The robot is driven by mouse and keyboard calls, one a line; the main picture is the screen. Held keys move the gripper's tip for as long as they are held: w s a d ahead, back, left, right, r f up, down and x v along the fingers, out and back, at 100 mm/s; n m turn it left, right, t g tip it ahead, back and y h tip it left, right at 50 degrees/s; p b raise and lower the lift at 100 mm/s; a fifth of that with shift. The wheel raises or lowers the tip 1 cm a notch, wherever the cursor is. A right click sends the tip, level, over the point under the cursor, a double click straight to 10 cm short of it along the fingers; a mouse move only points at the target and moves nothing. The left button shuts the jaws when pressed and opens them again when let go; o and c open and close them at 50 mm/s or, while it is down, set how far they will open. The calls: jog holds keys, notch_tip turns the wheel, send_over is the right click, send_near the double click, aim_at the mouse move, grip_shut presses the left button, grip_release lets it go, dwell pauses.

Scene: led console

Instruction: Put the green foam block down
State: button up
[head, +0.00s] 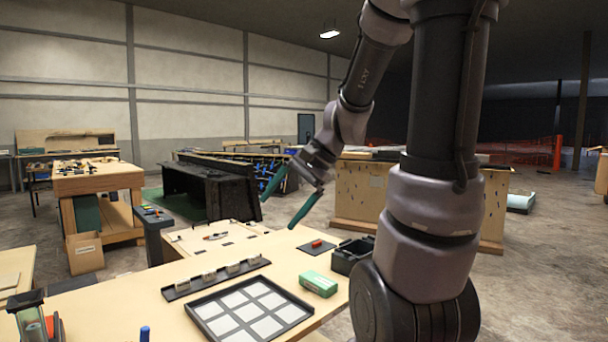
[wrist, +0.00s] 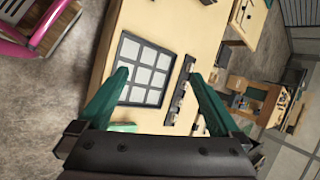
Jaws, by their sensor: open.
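The green foam block (head: 319,284), with a pale patch on its side, lies on the wooden table to the right of the gridded tray in the head view. In the wrist view a green piece (wrist: 122,127), probably this block, shows low in the picture, partly hidden by my gripper body. My gripper (head: 288,208) has teal fingers spread wide and hangs in the air above the table's far part, apart from the block. In the wrist view the fingers of my gripper (wrist: 158,75) are open with nothing held between them.
A black-framed tray with pale squares (head: 248,311) lies beside the block. Behind it is a black rail (head: 215,278) with several small pieces. A red block (head: 316,243) sits on a dark pad, near an open black bin (head: 352,254). Bare tabletop (head: 285,270) lies between.

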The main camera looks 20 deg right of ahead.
jog(key=s+d+r+n+t+h, duration=0.1)
jog(key=s+r+n+t+h, duration=0.2)
jog(key=s+r+n, duration=0.3)
notch_tip(320, 180, up, 2)
jog(key=shift+s+d+r+t+h, duration=0.1)
jog(key=shift+s+d+t+h, duration=0.25)
jog(key=shift+s+h, duration=0.7)
jog(key=shift+s+a+y, duration=0.1)
jog(key=shift+y, duration=0.15)
